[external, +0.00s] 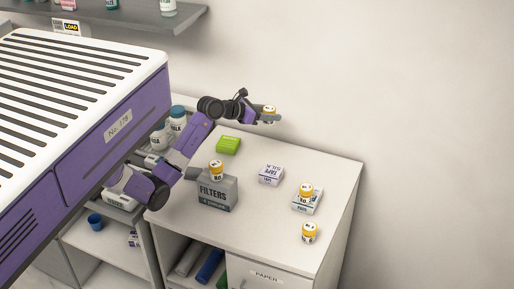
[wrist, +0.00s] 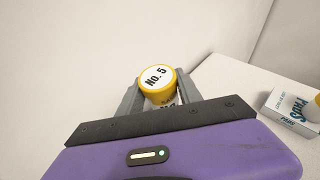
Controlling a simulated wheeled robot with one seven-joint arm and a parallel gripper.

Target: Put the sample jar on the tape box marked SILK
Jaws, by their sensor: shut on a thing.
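My gripper (external: 268,117) is shut on a sample jar (external: 269,109) with a yellow lid. In the wrist view the jar (wrist: 157,80) sits between the two grey fingers (wrist: 158,95), and its lid reads No. 5. The gripper holds it raised near the back of the cabinet top, up and away from any box. The tape box marked SILK (external: 271,174) is a small white and lilac box lying near the middle of the cabinet top. Its top is bare. It cannot be made out in the wrist view.
On the cabinet top (external: 258,225), a FILTERS box (external: 216,194) bears a yellow-lidded jar (external: 216,171). A white box (external: 308,205) bears another jar (external: 306,190); a third jar (external: 309,233) stands in front. A green box (external: 228,145) lies at the back left.

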